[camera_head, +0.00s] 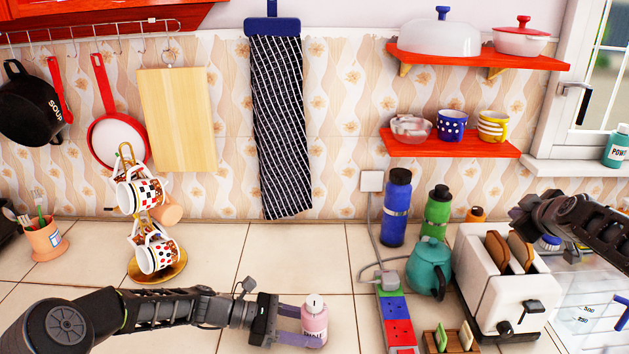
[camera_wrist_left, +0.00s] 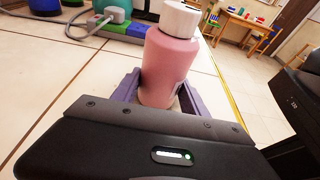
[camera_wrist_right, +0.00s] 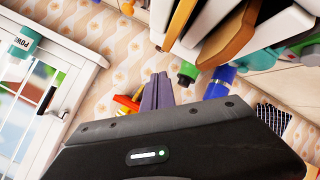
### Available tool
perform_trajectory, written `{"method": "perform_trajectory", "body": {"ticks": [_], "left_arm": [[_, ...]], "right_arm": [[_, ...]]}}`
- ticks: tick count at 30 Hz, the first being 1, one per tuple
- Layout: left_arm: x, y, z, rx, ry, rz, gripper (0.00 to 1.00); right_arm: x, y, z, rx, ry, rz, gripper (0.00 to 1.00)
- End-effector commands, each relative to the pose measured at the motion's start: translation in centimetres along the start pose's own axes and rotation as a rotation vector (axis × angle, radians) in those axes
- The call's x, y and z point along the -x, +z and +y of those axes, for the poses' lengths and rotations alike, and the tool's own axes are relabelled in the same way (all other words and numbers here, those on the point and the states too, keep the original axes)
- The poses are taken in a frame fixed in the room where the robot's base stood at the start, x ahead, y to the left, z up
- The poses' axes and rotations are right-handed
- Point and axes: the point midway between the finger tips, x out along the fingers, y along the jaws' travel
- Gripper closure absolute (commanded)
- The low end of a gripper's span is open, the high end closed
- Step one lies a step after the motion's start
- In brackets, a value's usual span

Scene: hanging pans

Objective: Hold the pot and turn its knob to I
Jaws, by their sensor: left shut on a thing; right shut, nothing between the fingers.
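The pot is a pink bottle (camera_head: 314,324) with a white knob (camera_head: 314,303) on top, standing upright near the front of the tiled counter. A small dark mark shows on the knob; its exact setting is too small to read. My left gripper (camera_head: 302,325) is shut around the bottle's body from the left. In the left wrist view the pink bottle (camera_wrist_left: 168,68) sits between the purple fingers, with the white knob (camera_wrist_left: 180,16) above them. My right gripper (camera_wrist_right: 157,92) is shut and empty, away from the bottle, near the toaster and window side.
A power strip (camera_head: 398,325) with a cable lies right of the bottle. Beyond are a teal teapot (camera_head: 428,268), a white toaster (camera_head: 497,290) and a toast rack (camera_head: 452,341). A mug stand (camera_head: 150,270) stands back left. Counter behind the bottle is clear.

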Motion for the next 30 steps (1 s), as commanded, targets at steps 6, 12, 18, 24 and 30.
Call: {"method": "perform_trajectory", "body": {"ticks": [6, 12, 18, 24, 30], "left_arm": [[0.0, 0.0, 0.0, 0.0, 0.0, 0.0, 0.91], [0.0, 0.0, 0.0, 0.0, 0.0, 0.0, 0.91], [0.0, 0.0, 0.0, 0.0, 0.0, 0.0, 0.91], [0.0, 0.0, 0.0, 0.0, 0.0, 0.0, 0.91], [0.0, 0.0, 0.0, 0.0, 0.0, 0.0, 0.91]], "right_arm": [[0.1, -7.6, -9.4, 0.038, -0.242, 0.046, 1.0], [2.1, -12.7, -18.7, 0.072, -0.473, 0.023, 1.0], [6.2, -16.2, -28.1, 0.133, -0.69, -0.068, 1.0], [11.4, -17.6, -35.4, 0.218, -0.837, -0.21, 1.0], [14.8, -17.7, -38.7, 0.274, -0.889, -0.315, 1.0]]}}
